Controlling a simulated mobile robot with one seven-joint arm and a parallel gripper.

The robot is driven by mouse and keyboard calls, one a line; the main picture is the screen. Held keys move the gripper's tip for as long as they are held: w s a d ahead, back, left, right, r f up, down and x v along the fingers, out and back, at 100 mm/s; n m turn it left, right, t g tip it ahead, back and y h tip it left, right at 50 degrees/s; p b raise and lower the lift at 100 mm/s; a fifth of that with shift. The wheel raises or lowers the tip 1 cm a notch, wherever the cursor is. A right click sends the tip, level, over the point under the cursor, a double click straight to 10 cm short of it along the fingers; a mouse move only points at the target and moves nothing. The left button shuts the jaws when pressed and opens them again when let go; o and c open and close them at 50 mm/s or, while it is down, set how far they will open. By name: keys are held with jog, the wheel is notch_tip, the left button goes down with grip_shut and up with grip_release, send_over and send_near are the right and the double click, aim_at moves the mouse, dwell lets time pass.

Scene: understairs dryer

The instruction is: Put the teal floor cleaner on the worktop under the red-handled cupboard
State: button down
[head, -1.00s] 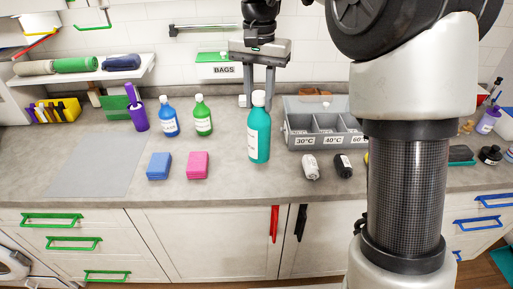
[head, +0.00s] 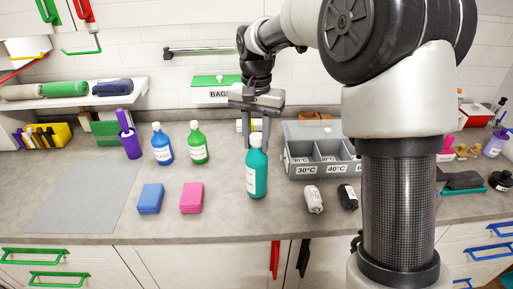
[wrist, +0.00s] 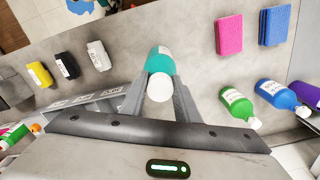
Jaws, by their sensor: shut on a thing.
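The teal floor cleaner (head: 257,174) is an upright teal bottle with a white label, near the middle of the worktop (head: 110,224). My gripper (head: 257,138) is above it and shut on its upper part. In the wrist view the teal bottle (wrist: 160,60) and its white cap sit between the two fingers. I cannot tell whether its base touches the worktop. A red handle (head: 83,10) shows on an upper cupboard at the top left. Another red handle (head: 274,259) is on a lower cupboard door below the worktop's front edge.
Blue (head: 162,146) and green (head: 198,145) bottles, with blue (head: 150,198) and pink (head: 192,198) sponges, stand left of the cleaner. A grey mat (head: 85,192) lies clear at the left.

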aim_at(257, 166)
jog(key=shift+w+f, duration=0.1)
jog(key=shift+f, duration=1)
jog(key=c, duration=1.3)
grip_release()
jog(key=shift+f, duration=0.1)
jog(key=shift+c, duration=0.2)
